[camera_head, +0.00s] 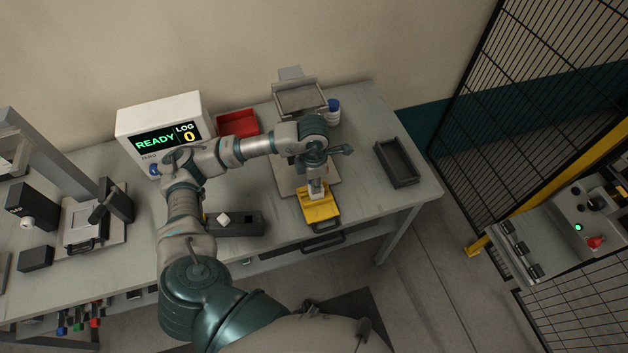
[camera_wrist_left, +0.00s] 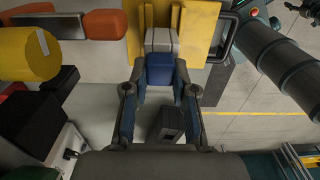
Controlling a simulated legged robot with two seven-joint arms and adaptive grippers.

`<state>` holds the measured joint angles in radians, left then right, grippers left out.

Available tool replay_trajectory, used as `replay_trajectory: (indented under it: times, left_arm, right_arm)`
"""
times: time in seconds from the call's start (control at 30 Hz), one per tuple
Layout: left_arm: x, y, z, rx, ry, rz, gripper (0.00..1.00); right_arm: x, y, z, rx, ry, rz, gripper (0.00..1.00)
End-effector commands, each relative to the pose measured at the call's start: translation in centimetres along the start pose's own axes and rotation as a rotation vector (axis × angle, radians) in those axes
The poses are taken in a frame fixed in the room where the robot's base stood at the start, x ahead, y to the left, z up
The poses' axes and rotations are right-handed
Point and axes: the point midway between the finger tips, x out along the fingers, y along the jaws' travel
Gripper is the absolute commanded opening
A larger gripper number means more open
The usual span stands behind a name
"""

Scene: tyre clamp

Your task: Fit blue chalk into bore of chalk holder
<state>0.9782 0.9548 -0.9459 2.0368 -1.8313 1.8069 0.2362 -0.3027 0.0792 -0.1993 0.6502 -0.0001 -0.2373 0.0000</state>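My left gripper (camera_head: 317,192) points down over a yellow fixture (camera_head: 320,210) near the table's front edge. In the left wrist view my left gripper (camera_wrist_left: 161,72) has its fingers close against both sides of a blue block (camera_wrist_left: 160,66), which looks like the blue chalk. A pale grey block-like part (camera_wrist_left: 161,40) shows just beyond the blue, in front of the yellow fixture (camera_wrist_left: 203,32). I cannot tell whether this grey part is the chalk holder, and no bore is visible. The blue does not show clearly in the head view. My right gripper is not in view.
A dark block (camera_head: 250,226) with a white cube (camera_head: 223,218) stands left of the fixture. A dark tray (camera_head: 397,162) lies to the right. A red bin (camera_head: 238,123) and a display box (camera_head: 160,120) stand behind. Bare tabletop lies between fixture and dark tray.

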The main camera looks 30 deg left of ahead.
Motion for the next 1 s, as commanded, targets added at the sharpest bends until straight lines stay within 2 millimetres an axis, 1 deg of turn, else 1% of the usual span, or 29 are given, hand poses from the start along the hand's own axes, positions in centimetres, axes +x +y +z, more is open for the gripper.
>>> replay_trajectory:
  times: [0.03, 0.07, 0.1, 0.13, 0.33, 0.4, 0.47, 0.57, 0.67, 0.8, 0.9, 1.0]
  left_arm:
    - [0.0, 0.0, 0.0, 0.000, 0.000, 0.000, 0.36]
    - [0.0, 0.0, 0.0, 0.000, 0.000, 0.000, 0.43]
    - [0.0, 0.0, 0.0, 0.000, 0.000, 0.000, 0.53]
    - [0.0, 0.0, 0.0, 0.000, 0.000, 0.000, 0.55]
    - [0.0, 0.0, 0.0, 0.000, 0.000, 0.000, 0.55]
    - [-0.1, 0.0, 0.0, 0.000, 0.000, 0.000, 0.55]
    - [-0.4, 0.0, 0.0, 0.000, -0.002, 0.001, 0.55]
    - [-1.5, 0.1, 0.1, 0.000, -0.003, 0.002, 0.55]
    - [-3.5, 0.1, 0.1, 0.000, -0.004, 0.002, 0.55]
    - [-6.8, 0.1, 0.1, 0.000, -0.004, 0.002, 0.55]
    - [-8.9, 0.1, 0.1, 0.001, -0.004, 0.001, 0.55]
    - [-10.5, 0.2, 0.1, -0.001, -0.003, 0.002, 0.55]
  right_arm:
    - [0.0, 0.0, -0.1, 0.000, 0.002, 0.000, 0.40]
    - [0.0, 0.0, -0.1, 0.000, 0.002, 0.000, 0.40]
    - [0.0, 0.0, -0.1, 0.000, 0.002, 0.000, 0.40]
    - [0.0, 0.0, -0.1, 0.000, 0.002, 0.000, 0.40]
    - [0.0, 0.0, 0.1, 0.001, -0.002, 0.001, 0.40]
    - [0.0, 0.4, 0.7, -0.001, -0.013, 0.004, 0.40]
    - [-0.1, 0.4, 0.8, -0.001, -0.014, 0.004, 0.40]
    - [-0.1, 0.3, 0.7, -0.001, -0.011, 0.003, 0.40]
    - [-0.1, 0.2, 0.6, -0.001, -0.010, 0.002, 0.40]
    - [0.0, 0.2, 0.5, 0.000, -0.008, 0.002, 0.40]
    - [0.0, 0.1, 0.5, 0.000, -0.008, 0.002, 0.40]
    - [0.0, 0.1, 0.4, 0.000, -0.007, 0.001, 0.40]
